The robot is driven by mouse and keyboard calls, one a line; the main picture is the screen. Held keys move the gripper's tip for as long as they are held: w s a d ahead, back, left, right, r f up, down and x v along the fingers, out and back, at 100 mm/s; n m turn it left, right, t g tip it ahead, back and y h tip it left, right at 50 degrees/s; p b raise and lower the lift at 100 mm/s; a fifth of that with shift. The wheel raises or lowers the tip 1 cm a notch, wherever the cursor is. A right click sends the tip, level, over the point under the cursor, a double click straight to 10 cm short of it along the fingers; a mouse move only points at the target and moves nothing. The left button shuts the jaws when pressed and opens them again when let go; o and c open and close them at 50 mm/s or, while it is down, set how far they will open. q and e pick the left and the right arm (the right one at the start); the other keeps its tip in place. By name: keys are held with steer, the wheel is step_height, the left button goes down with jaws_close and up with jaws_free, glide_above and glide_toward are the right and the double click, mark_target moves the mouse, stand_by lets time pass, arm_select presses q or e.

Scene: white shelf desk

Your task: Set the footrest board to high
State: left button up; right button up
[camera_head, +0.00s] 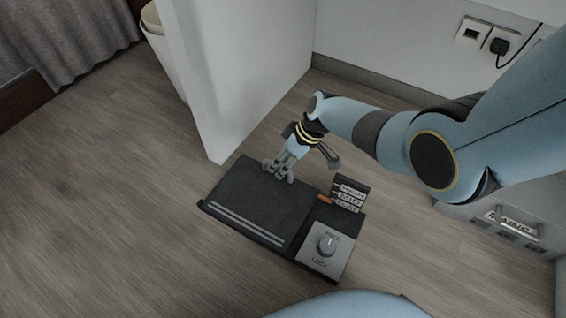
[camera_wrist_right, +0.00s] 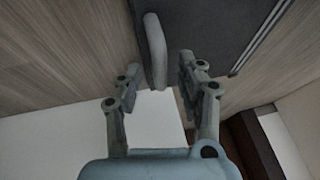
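The footrest board (camera_head: 250,203) is a dark plate with two light stripes, and looks to lie flat on its base. Beside it stand a label plate (camera_head: 349,194) with MID readable in the middle and an orange pointer (camera_head: 325,198) near its lower label. The knob (camera_head: 326,244) sits on a grey panel between an upper label and LOCK; its mark points roughly up. My right gripper (camera_head: 279,172) is at the board's back edge. In the right wrist view its open fingers (camera_wrist_right: 156,82) straddle a grey bar (camera_wrist_right: 155,50) at the board's edge, without visible grip. My left gripper is not in view.
A white panel (camera_head: 225,75) stands upright just behind and left of the board. A bin (camera_head: 163,50) is behind it. A grey box with a handle (camera_head: 513,220) is at the right. Wood floor (camera_head: 110,190) is clear at the left.

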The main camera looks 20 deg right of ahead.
jaws_close()
stand_by(0.3)
stand_by(0.3)
